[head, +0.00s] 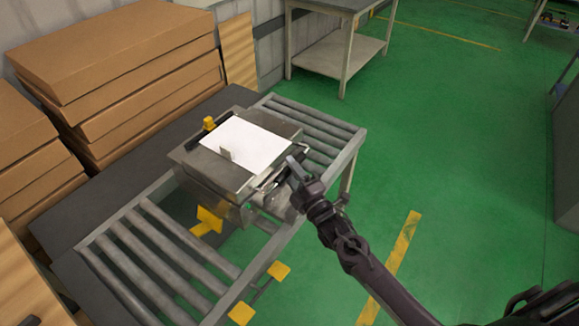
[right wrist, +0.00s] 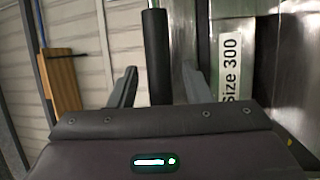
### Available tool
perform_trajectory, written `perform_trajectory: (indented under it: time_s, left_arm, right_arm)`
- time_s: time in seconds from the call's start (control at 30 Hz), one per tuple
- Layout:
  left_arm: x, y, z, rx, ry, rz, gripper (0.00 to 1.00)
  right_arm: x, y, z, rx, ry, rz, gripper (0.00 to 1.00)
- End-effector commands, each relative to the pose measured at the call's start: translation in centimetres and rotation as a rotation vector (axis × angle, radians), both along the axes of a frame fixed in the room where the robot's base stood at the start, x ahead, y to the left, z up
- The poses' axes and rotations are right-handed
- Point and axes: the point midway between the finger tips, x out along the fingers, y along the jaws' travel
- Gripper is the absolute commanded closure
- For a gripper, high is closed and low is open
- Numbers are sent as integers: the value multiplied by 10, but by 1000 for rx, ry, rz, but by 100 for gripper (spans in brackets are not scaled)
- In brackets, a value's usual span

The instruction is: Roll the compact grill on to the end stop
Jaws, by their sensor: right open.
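The compact grill (head: 222,160), a boxy metal unit with a white sheet on its top, sits on the roller conveyor (head: 345,145) in the head view. My right gripper (head: 294,168) is at the grill's right side, by its dark handle. In the right wrist view the black handle bar (right wrist: 155,45) stands between the two spread fingers of the right gripper (right wrist: 157,88); it is not clamped. A label reading "Size 300" (right wrist: 236,70) shows beside it. I cannot tell which part is the end stop. My left gripper is not in view.
Bare rollers lie on both sides of the grill. Stacked cardboard boxes (head: 110,50) stand at the left. A grey table (head: 335,45) is behind. Green floor at the right is open.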

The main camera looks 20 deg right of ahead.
Motion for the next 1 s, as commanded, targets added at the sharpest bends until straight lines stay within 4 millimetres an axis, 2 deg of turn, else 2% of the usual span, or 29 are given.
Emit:
perform_trajectory:
  time_s: [0.13,0.4,0.73,1.0]
  left_arm:
    - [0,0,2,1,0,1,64]
    - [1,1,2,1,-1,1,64]
    - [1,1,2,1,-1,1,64]
    - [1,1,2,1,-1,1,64]
  right_arm:
    - [9,3,2,1,0,0,56]
    - [10,3,2,1,1,0,57]
    - [10,3,2,2,1,0,100]
    - [9,3,1,2,1,0,100]
